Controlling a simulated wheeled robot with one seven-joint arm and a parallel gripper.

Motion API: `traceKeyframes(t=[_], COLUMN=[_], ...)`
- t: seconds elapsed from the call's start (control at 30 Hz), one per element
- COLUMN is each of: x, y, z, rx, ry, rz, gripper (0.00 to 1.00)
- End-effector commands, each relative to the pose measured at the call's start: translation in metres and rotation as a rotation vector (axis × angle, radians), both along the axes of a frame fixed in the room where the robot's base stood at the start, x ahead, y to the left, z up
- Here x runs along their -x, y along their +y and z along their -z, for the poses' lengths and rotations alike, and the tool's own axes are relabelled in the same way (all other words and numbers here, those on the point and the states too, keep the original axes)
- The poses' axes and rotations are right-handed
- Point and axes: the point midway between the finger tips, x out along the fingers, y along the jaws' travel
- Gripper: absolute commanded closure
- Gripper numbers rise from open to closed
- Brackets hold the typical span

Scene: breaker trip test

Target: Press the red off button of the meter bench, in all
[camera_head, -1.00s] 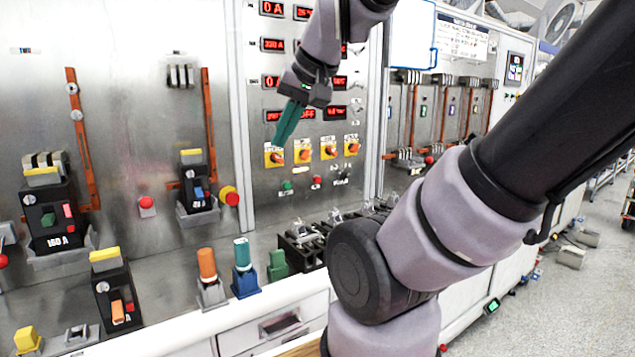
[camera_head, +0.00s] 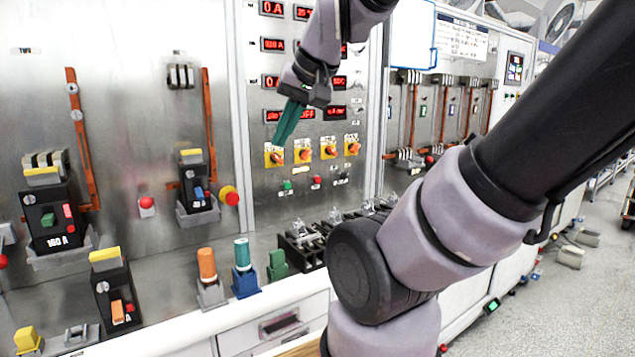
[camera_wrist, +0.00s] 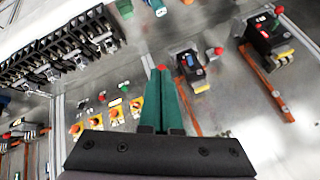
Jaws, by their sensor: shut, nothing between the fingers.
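The meter bench panel (camera_head: 268,208) stands in the middle of the head view, with red digit displays above a row of orange-and-yellow rotary switches. Below the switches are a green button (camera_head: 287,185) and a red button (camera_head: 317,181). In the wrist view, which is turned over, the red button (camera_wrist: 101,97) shows small beside the green button (camera_wrist: 124,88), left of the fingers. My gripper (camera_head: 280,142) is shut and empty, its teal fingers pointing down in front of the leftmost rotary switch, above the buttons. In the wrist view, the fingertips (camera_wrist: 160,70) overlap a red spot; contact cannot be told.
Breakers, including a black one (camera_head: 50,215), fill the left panel. Handles (camera_head: 207,264) and a black terminal row (camera_head: 302,248) stand on the ledge below.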

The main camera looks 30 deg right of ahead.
Motion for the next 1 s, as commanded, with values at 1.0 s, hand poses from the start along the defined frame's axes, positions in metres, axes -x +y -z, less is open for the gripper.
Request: traceKeyframes(t=[1.0], x=[-0.058], y=[-0.025], z=[0.014], rx=[0.096], ry=[-0.031], rz=[0.042], gripper=[1.0])
